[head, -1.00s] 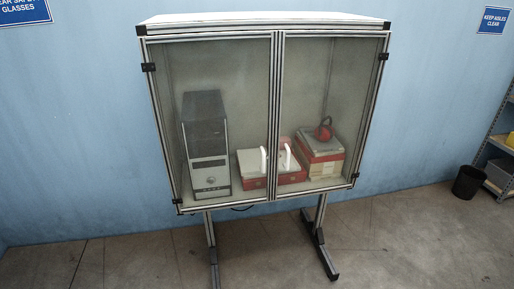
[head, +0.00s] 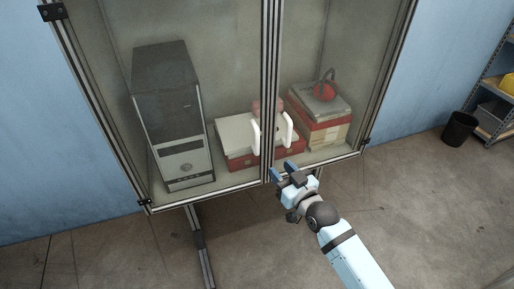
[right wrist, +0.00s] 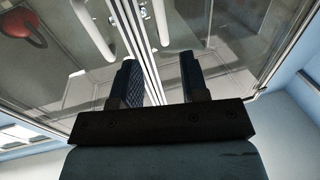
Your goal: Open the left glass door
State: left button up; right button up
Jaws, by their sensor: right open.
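The left glass door (head: 225,70) of the cabinet is shut, with a white upright handle (head: 256,136) near its inner edge. The right glass door (head: 340,50) is also shut, with a matching handle (head: 288,130). My right gripper (head: 283,170) is open and empty, just below the handles by the lower middle of the doors. In the right wrist view its two dark fingers (right wrist: 160,70) stand apart in front of the meeting door frames. The two handles show beyond the fingertips there, the left door's handle (right wrist: 160,22) on the right. My left gripper is not in view.
Behind the glass are a computer tower (head: 172,110), red and white boxes (head: 235,140), and red earmuffs (head: 325,88) on stacked boxes. A black bin (head: 459,129) and shelf (head: 495,100) stand at right. The floor before the cabinet is clear.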

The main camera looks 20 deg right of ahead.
aim_at(258, 145)
jog(key=p+x, duration=0.1)
jog(key=x, duration=1.1)
jog(key=shift+w+a, duration=0.15)
jog(key=shift+w, duration=0.3)
grip_shut()
